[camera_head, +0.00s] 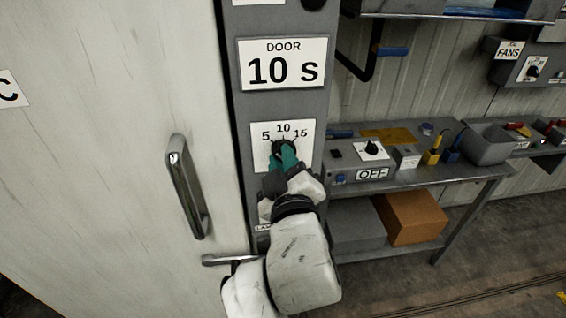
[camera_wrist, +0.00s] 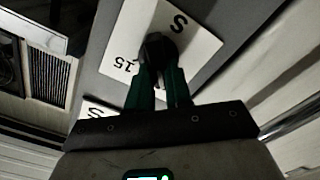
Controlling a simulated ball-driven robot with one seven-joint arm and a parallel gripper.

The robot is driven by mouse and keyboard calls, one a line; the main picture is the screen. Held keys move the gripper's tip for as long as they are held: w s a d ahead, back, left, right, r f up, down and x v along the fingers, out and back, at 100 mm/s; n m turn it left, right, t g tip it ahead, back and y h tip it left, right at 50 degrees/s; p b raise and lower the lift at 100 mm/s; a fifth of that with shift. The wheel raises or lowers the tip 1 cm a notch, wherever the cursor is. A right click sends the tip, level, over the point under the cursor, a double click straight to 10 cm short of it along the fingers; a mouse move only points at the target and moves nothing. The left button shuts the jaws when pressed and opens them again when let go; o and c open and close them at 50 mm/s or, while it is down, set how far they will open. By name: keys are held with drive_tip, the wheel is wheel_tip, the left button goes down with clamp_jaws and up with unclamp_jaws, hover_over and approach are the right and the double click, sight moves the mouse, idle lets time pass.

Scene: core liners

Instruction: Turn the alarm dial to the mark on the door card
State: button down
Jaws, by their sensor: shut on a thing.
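The door card (camera_head: 282,64) reads "DOOR 10 s" and is fixed on the grey post. Below it is a white dial plate (camera_head: 304,128) marked 5, 10 and 15. The dark round alarm dial (camera_head: 284,146) sits on that plate, under the 10. My gripper (camera_head: 285,153) has its green fingers closed on the dial, which hides much of it. In the wrist view the dial (camera_wrist: 158,46) shows between the fingertips, with 15 and 5 readable on the plate. I cannot tell where its pointer stands.
A large pale door (camera_head: 110,140) with a metal handle (camera_head: 186,188) is at the left. At the right a grey bench (camera_head: 455,182) holds a box marked OFF (camera_head: 352,172) and tools, with a cardboard box (camera_head: 412,215) below. A FANS box (camera_head: 507,68) hangs behind.

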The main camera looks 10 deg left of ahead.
drive_tip(key=shift+d+m+b, duration=0.15)
drive_tip(key=shift+m+b, duration=1.55)
drive_tip(key=shift+m, duration=0.35)
drive_tip(key=shift+d+m+b, duration=0.1)
drive_tip(key=shift+m+b, duration=1.55)
drive_tip(key=shift+m, duration=0.4)
drive_tip(key=shift+r, duration=0.1)
drive_tip(key=c, duration=1)
unclamp_jaws()
drive_tip(key=shift+c, duration=0.2)
drive_tip(key=b+v, duration=0.2)
drive_tip(key=v, duration=0.8)
drive_tip(key=shift+s, duration=0.35)
drive_tip(key=shift+d, duration=0.1)
